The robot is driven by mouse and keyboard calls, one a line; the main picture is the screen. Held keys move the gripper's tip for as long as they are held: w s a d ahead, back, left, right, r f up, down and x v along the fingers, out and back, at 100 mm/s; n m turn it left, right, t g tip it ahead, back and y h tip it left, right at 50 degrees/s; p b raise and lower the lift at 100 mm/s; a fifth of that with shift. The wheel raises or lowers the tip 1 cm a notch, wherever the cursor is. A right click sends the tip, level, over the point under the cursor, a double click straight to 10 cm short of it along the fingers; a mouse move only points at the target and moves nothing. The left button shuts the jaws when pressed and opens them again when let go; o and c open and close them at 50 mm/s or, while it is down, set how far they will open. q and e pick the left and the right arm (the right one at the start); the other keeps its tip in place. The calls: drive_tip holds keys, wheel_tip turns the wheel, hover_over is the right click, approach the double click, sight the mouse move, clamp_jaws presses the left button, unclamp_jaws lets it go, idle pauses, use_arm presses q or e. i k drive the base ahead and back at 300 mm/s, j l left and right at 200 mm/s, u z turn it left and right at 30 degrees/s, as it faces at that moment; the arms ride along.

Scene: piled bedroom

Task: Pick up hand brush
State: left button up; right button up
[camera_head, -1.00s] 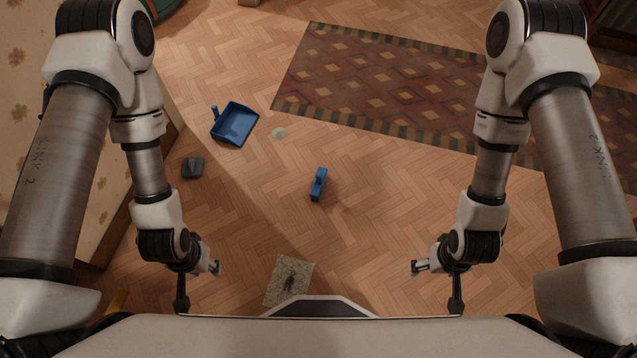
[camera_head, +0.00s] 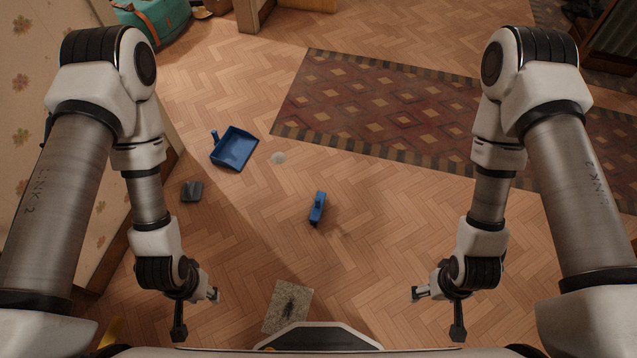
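The hand brush (camera_head: 317,208) is a small blue brush lying on the wooden floor near the middle of the head view. My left gripper (camera_head: 197,314) is at the lower left, well apart from the brush. My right gripper (camera_head: 437,311) is at the lower right, also apart from it. The fingers of each gripper are spread and nothing is between them. A blue dustpan (camera_head: 234,149) lies on the floor, up and left of the brush.
A speckled square (camera_head: 287,306) with a dark mark lies close in front of me. A patterned rug (camera_head: 385,108) and a teal bag (camera_head: 152,18) are farther back. Floor around the brush is clear.

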sight(320, 198)
drive_tip(key=i+l, duration=0.25)
drive_tip(key=l, duration=0.15)
drive_tip(key=i+l, duration=0.55)
drive_tip(key=l, duration=0.2)
drive_tip(key=i+l+u, duration=0.1)
drive_tip(key=u, duration=0.35)
drive_tip(key=i+l+u, duration=0.1)
drive_tip(key=l+u, duration=0.5)
drive_tip(key=u, duration=0.25)
